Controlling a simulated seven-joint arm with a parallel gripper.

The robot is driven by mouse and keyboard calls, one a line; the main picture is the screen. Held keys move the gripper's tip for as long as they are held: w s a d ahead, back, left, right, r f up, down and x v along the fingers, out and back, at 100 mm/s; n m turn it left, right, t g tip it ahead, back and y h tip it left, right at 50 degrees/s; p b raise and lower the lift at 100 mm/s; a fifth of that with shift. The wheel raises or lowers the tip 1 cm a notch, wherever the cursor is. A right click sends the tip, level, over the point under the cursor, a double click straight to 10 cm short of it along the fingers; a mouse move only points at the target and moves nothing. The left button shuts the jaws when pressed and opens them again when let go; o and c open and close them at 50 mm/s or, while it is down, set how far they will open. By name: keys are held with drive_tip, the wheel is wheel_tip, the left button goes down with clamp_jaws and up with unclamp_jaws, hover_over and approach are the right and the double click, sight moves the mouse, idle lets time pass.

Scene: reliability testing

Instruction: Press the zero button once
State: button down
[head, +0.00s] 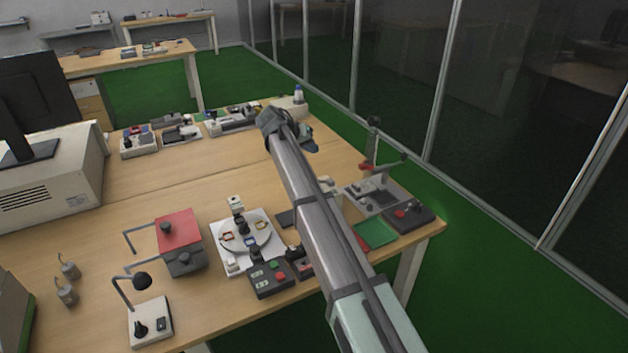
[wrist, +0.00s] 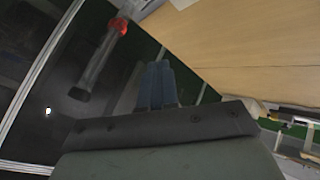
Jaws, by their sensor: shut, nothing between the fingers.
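My gripper (head: 308,146) is shut and empty, high over the back right part of the table. Its blue-grey fingers also show in the wrist view (wrist: 157,85), with nothing between them. The zero button cannot be made out by its label; lettering is too small to read. A dark control box (head: 262,287) at the front of the table has a green button (head: 274,264) and a red button (head: 280,276). Another dark box (head: 424,216) at the right corner has a red button (head: 400,213). My gripper is well apart from both boxes.
A press-like stand (head: 378,193) with a red part rises at the right edge. A white plate fixture (head: 228,259), a red-topped box (head: 180,229) and a small lamp-like device (head: 150,321) stand at the front left. The table's middle is clear. Glass panels stand beyond the right side.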

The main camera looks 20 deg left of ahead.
drive_tip(key=shift+f, duration=0.1)
drive_tip(key=shift+f, duration=4.35)
drive_tip(key=shift+f, duration=0.8)
drive_tip(key=shift+r, duration=0.85)
drive_tip(key=shift+r, duration=0.1)
drive_tip(key=shift+r, duration=2.4)
